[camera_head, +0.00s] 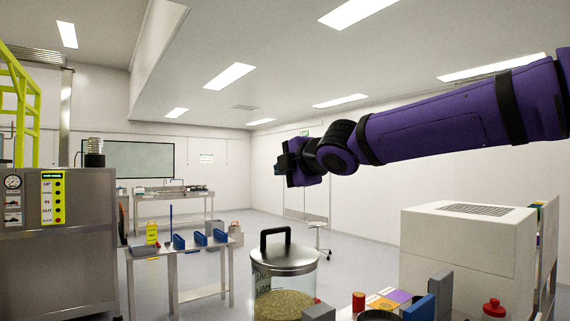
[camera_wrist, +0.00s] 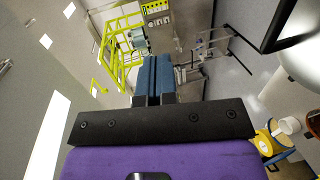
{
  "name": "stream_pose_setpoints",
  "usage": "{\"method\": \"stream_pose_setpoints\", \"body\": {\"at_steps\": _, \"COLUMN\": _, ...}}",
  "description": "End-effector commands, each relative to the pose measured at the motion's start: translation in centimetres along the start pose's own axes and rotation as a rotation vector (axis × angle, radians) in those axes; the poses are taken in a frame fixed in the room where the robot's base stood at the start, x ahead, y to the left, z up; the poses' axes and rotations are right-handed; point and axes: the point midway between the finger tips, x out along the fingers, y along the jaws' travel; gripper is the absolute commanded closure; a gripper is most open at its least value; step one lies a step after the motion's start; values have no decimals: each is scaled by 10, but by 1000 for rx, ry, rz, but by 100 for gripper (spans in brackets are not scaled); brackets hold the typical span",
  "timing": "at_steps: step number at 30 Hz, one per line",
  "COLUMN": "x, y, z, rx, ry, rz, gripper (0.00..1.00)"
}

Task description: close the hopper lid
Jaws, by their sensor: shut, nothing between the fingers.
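A clear hopper (camera_head: 283,302) with grain-coloured contents and partly readable lettering stands at the lower middle of the head view. Its round steel lid (camera_head: 285,257) lies across the top and looks about level; I cannot tell whether it is fully seated. A black handle (camera_head: 276,236) arches up from the lid and also shows at the upper right of the wrist view (camera_wrist: 286,24). My gripper (camera_head: 284,163) is above the lid, well apart from it, pointing left. In the wrist view its blue fingers (camera_wrist: 155,74) are together and empty.
A steel cabinet (camera_head: 60,240) with a yellow panel is at left. A side table (camera_head: 180,250) holds blue items. Air around my gripper is clear.

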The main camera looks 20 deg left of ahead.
Motion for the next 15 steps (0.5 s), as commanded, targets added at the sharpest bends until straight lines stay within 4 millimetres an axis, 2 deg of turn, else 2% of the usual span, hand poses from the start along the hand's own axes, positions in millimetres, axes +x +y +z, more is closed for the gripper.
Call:
{"method": "stream_pose_setpoints", "body": {"at_steps": 10, "x": -6, "y": 11, "z": 3, "rx": 1, "ry": -15, "rz": -14, "gripper": 100}}
{"method": "stream_pose_setpoints", "body": {"at_steps": 15, "x": -8, "y": 6, "z": 20, "rx": 1, "ry": -114, "rz": -140, "gripper": 100}}
